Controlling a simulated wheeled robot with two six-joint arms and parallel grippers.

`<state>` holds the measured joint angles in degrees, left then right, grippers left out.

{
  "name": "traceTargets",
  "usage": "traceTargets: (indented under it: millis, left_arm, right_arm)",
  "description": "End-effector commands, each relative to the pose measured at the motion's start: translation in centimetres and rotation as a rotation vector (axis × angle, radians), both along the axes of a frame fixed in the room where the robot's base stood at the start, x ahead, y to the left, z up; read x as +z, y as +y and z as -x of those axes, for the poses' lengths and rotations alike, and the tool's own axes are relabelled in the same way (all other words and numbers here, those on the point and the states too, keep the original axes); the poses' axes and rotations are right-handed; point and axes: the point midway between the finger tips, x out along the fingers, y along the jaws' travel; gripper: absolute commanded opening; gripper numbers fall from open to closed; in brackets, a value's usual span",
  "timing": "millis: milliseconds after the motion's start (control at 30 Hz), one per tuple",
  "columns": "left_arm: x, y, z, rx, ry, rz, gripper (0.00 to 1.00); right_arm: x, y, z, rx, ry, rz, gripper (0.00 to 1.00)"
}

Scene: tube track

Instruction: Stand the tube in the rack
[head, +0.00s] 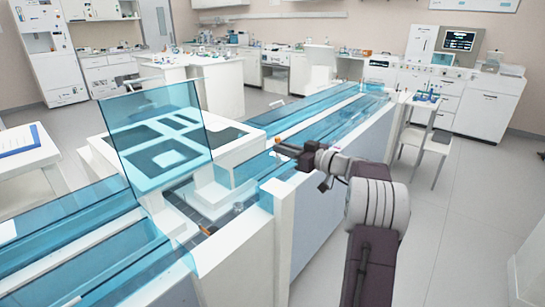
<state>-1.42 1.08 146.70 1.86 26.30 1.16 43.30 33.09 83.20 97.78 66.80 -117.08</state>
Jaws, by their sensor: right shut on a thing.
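My right gripper (283,148) is over the blue-tinted track (305,120), its arm coming in from the lower right. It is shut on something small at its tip. That thing is too small to make out clearly; I take it for the tube, and an orange-brown spot shows there. A small dark item with an orange end (208,230) lies low in the gap of the track, left of my right gripper; I cannot tell what it is. I cannot pick out a rack with certainty. My left gripper is not in view.
A white station (98,152) with an upright blue clear panel (160,125) stands across the track. White walls (284,225) edge the track. The floor at the right is clear.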

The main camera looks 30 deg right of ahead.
Motion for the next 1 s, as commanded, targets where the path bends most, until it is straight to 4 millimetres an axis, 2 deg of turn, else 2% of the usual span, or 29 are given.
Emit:
traceTargets:
  millis: [267,700,1000]
  left_arm:
    - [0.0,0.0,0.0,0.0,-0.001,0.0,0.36]
    - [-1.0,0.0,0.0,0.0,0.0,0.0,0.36]
    - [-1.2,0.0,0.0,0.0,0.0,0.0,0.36]
  right_arm:
    - [-0.2,0.0,0.0,0.0,-0.039,-0.016,0.0]
    - [-4.8,0.0,0.0,0.001,-0.037,-0.016,0.0]
    - [-6.0,0.0,0.0,0.001,-0.037,-0.014,0.0]
